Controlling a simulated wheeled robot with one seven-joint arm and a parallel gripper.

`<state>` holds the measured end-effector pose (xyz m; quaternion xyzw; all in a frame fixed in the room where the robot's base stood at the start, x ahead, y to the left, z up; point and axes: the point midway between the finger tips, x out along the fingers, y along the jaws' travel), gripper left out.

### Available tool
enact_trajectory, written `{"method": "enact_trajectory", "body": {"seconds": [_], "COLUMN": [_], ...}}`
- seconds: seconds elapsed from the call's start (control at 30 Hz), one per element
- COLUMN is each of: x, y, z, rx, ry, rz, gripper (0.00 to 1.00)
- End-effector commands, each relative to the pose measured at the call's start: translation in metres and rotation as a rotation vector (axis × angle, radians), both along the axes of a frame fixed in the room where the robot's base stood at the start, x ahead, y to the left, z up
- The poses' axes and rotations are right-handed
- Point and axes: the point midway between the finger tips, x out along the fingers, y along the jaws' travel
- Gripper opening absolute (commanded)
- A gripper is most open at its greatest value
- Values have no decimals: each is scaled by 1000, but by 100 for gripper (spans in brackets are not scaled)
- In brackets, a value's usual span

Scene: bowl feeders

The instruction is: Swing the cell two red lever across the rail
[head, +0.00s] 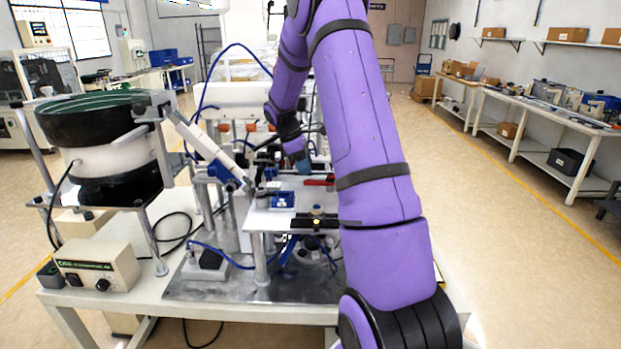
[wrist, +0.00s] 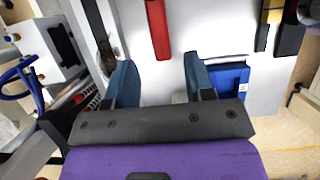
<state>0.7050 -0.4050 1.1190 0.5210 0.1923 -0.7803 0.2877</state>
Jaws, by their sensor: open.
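The red lever (wrist: 158,28) shows in the wrist view as a straight red bar entering from the top edge, its near end level with my fingertips. My gripper (wrist: 160,72) is open, with one blue-grey finger on each side of the lever's line and nothing held. I cannot tell the height gap between fingers and lever. In the head view a red bar (head: 318,182) lies flat at the back of the pale plate, partly hidden by my purple arm. My gripper (head: 293,150) is above and behind it there. I cannot make out which part is the rail.
A blue block (head: 283,200) sits on the plate; blue also shows right of my fingers in the wrist view (wrist: 230,82). A black bar with a yellow part (head: 315,221) lies at the plate's front. A bowl feeder (head: 100,125) and sloping chute (head: 200,140) stand left.

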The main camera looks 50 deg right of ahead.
Motion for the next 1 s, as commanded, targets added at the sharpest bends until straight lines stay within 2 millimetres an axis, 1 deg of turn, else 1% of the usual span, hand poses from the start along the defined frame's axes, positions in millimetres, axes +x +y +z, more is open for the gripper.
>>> {"method": "enact_trajectory", "body": {"seconds": [0.03,0.1,0.3,0.47,0.7,0.73,0.77,0.8,0.87,0.9,0.93,1.0], "x": [-3,-7,-12,-14,-14,-14,-14,-14,-14,-14,-14,-14], "y": [-2,-5,-11,-12,-12,-12,-12,-12,-12,-12,-12,-12], "z": [-9,-19,-39,-45,-45,-45,-45,-45,-45,-45,-45,-45], "rx": [1,2,1,0,0,0,0,0,0,0,1,1], "ry": [3,3,1,0,0,0,0,0,0,0,-1,-1], "rz": [-1,-2,0,-1,-1,-1,-1,-1,0,0,0,0], "gripper": [49,49,49,49,49,44,37,28,14,5,0,0]}}
